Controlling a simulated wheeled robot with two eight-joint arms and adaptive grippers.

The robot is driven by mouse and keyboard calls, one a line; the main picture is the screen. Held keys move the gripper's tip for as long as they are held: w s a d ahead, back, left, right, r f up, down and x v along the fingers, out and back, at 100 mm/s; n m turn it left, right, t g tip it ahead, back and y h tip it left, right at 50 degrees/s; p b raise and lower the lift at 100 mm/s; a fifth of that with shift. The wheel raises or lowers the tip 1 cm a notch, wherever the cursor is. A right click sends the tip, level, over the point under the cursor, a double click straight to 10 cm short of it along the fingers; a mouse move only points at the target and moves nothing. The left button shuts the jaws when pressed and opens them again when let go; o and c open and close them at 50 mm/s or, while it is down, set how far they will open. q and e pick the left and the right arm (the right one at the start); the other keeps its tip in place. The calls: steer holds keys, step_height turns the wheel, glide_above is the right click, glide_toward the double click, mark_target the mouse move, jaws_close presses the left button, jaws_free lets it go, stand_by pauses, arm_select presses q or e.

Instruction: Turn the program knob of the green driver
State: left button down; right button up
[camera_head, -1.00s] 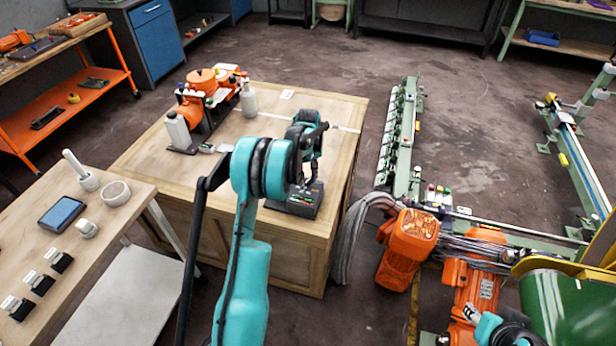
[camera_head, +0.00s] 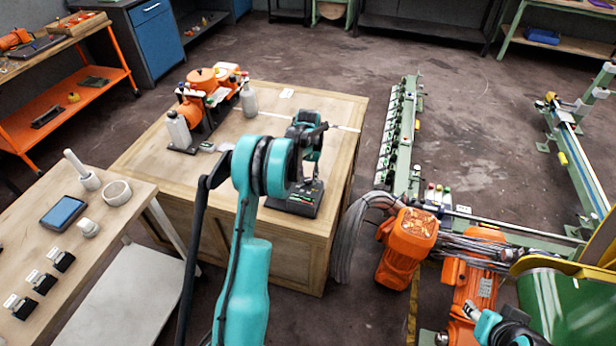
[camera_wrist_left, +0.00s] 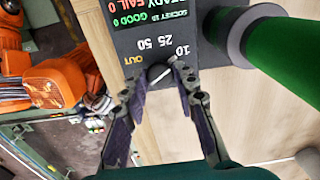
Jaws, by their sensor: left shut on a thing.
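A dark control box (camera_head: 290,207) stands on the front right of the wooden crate; its panel (camera_wrist_left: 160,28) fills the top of the left wrist view, with a lit display and the marks 10, 25, 50 and OUT. A small round dark knob (camera_wrist_left: 160,74) with a light pointer line sits below these marks. My left gripper (camera_wrist_left: 162,80) is shut on the knob, one fingertip on each side. In the head view my left gripper (camera_head: 310,172) is small above the box. A green cylinder with a grey collar (camera_wrist_left: 285,60) lies right of the panel.
The wooden crate (camera_head: 150,160) also bears an orange device (camera_head: 190,105) and bottles. A side table (camera_head: 130,215) with small parts stands at left. Orange motors (camera_head: 408,238) and a green frame stand at right.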

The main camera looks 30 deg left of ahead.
mark_target(308, 180)
stand_by(0.3)
arm_select(q)
steer(key=c, duration=1.2)
jaws_free()
steer(key=shift+r, duration=0.1)
step_height(308, 180, up, 12)
steer(key=shift+f, duration=0.1)
steer(key=shift+d, duration=0.1)
